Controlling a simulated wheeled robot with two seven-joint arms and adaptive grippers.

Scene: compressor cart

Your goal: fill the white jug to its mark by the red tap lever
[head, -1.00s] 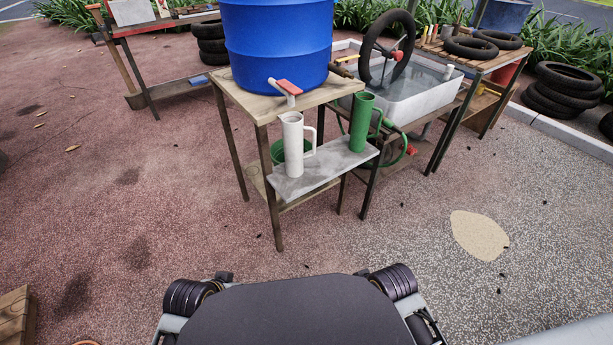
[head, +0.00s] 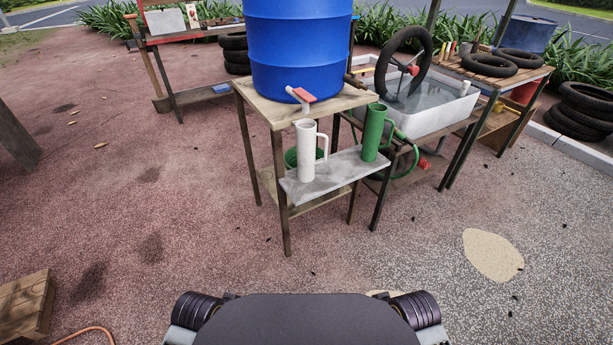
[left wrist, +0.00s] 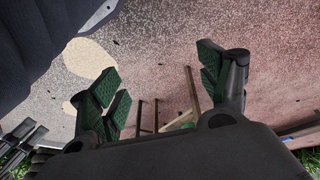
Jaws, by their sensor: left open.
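The white jug (head: 306,152) stands upright on the grey shelf (head: 330,177) on the front of the wooden stand, its handle to the right. The red tap lever (head: 303,95) is at the foot of the blue barrel (head: 298,45), just above the jug's mouth. The jug's mark and the water level inside cannot be seen. A green jug (head: 374,135) stands to its right on the same shelf. My left gripper (left wrist: 165,80) shows in the left wrist view with its green-padded fingers wide apart and nothing between them. Neither gripper shows in the head view.
A green bucket (head: 292,158) is partly hidden behind the white jug. A white water tub (head: 435,108) with a tyre in it stands to the right. The ground before the stand is clear.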

